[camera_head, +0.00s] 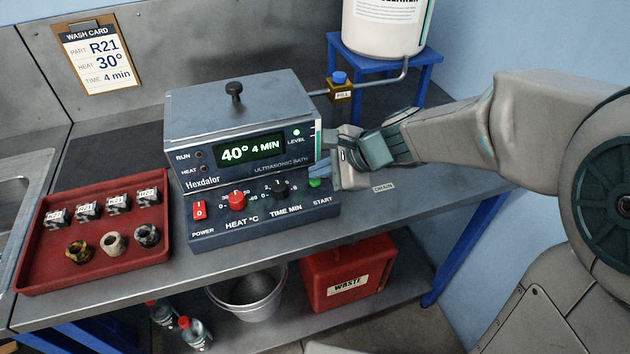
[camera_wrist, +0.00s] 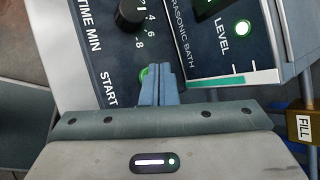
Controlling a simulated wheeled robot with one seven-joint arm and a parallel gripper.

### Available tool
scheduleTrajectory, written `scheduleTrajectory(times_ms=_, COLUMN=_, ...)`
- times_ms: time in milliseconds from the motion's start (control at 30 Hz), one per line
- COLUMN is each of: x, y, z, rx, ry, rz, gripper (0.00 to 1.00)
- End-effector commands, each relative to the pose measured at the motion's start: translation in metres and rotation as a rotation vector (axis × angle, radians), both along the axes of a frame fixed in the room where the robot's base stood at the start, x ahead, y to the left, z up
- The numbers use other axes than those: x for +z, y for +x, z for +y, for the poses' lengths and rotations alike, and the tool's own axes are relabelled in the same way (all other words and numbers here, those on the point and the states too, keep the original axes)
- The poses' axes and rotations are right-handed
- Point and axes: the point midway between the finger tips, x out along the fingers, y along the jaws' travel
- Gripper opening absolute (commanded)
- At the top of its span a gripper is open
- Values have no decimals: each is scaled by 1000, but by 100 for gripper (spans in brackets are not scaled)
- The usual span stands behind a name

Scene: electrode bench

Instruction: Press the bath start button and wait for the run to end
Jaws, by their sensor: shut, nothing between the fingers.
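The ultrasonic bath (camera_head: 240,100) stands on the bench with its lid on. Its display (camera_head: 248,151) reads 40° and 4 MIN. The green START button (camera_head: 316,183) is at the right end of its front panel. My gripper (camera_head: 322,172) is shut and empty, its fingertips right at the button. In the wrist view the fingertips (camera_wrist: 160,72) partly cover the START button (camera_wrist: 144,74); I cannot tell whether they touch it. The LEVEL lamp (camera_head: 296,132) is green; the RUN lamp (camera_head: 199,154) looks dark. The wash card (camera_head: 95,58) says R21, heat 30°, time 4 min.
The red POWER switch (camera_head: 199,210), red heat knob (camera_head: 236,199) and black time knob (camera_head: 280,189) sit left of START. A red tray (camera_head: 50,270) of parts is at left. The FILL valve (camera_head: 340,89) is behind my gripper. A waste can (camera_head: 345,275) is below.

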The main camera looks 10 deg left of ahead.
Motion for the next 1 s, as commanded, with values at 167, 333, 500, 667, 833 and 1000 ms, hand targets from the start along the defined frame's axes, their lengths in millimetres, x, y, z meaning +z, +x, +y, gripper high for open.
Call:
scheduleTrajectory(times_ms=167, x=1, y=0, z=0, rx=0, ry=0, rz=0, gripper=0)
scheduleTrajectory(times_ms=333, x=0, y=0, z=0, rx=0, ry=0, rz=0, gripper=0)
scheduleTrajectory(times_ms=500, x=-2, y=0, z=0, rx=0, ry=0, rz=0, gripper=0)
scheduleTrajectory(times_ms=667, x=-4, y=0, z=0, rx=0, ry=0, rz=0, gripper=0)
scheduleTrajectory(times_ms=833, x=-6, y=0, z=0, rx=0, ry=0, rz=0, gripper=0)
scheduleTrajectory(times_ms=1000, x=-8, y=0, z=0, rx=0, ry=0, rz=0, gripper=0)
